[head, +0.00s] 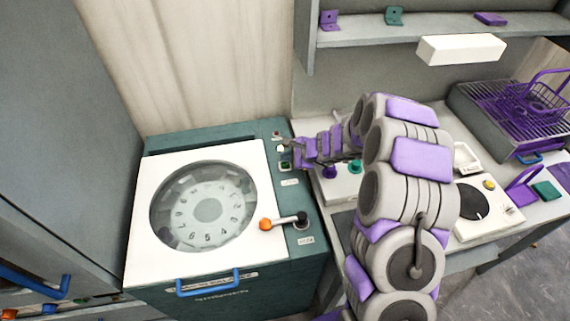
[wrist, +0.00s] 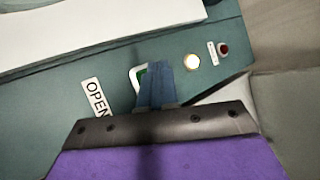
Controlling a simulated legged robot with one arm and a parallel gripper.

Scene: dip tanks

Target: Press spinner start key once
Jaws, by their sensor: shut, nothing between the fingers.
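The spinner is a teal machine (head: 270,262) with a white lid (head: 150,262) and a round window, seen in the head view. A green key in a white frame sits on its right-hand panel; it shows at the panel edge in the head view (head: 285,165) and partly in the wrist view (wrist: 140,75). My gripper (wrist: 157,76) is shut and empty, its blue-grey fingertips overlapping the green key in the wrist view and hiding much of it. Whether they touch the key I cannot tell. In the head view my gripper (head: 293,153) reaches the panel from the right.
A lit round lamp (wrist: 191,62) and a small red button (wrist: 223,50) lie beyond the key. An OPEN label (wrist: 97,97) is beside it. A lever with an orange knob (head: 265,224) crosses the lid's edge. A shelf (head: 360,35) hangs above the bench.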

